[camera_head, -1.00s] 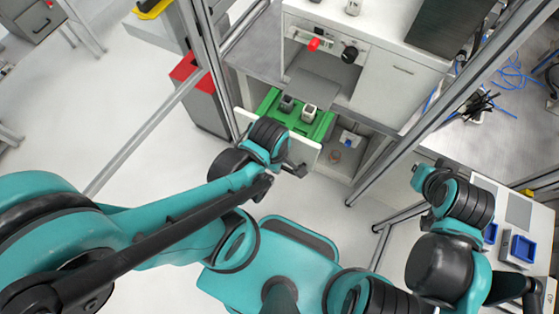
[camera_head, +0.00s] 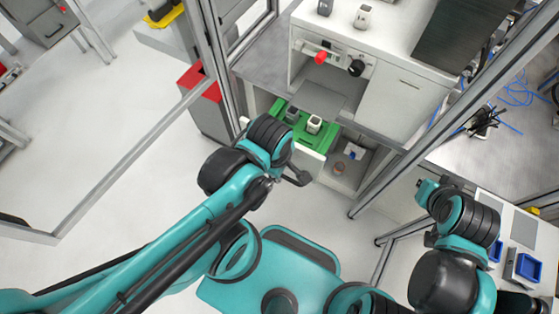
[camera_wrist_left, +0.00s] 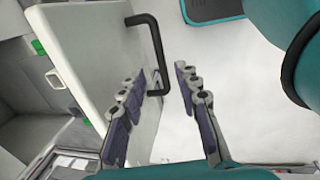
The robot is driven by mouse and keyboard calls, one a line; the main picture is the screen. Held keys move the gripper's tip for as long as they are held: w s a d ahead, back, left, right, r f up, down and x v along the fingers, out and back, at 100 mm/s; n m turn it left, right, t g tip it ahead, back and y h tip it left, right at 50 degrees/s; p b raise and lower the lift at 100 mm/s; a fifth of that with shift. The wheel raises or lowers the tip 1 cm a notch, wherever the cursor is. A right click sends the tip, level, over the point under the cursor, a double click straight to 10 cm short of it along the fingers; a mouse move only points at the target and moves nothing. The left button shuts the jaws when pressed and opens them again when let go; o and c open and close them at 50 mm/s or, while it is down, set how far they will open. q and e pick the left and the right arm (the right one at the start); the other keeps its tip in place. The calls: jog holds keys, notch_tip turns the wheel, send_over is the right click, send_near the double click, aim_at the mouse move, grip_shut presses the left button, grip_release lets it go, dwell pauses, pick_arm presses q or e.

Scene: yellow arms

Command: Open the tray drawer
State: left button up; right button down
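The tray drawer stands partly out of the white cabinet, with its pale front panel (camera_head: 309,163) towards me. A green tray (camera_head: 327,140) lies in it, holding a dark cup (camera_head: 291,114) and a white cup (camera_head: 314,124). My left gripper (camera_head: 298,178) is at the drawer front, mostly hidden by its own wrist. In the left wrist view, my left gripper (camera_wrist_left: 160,108) is open, and the lower end of the black drawer handle (camera_wrist_left: 156,50) reaches between its fingertips. Contact cannot be told. My right arm is at the right; its fingers cannot be made out.
A white machine (camera_head: 398,95) with a red knob and a black knob stands above the drawer. Metal frame posts (camera_head: 214,60) rise on both sides. Floor (camera_head: 130,125) to the left is clear.

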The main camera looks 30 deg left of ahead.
pick_arm(q)
jog(key=shift+s+r, duration=0.2)
jog(key=shift+r, duration=0.75)
jog(key=shift+s+r, duration=0.15)
jog(key=shift+r, duration=0.8)
jog(key=shift+s+r, duration=0.2)
jog(key=shift+r, duration=0.75)
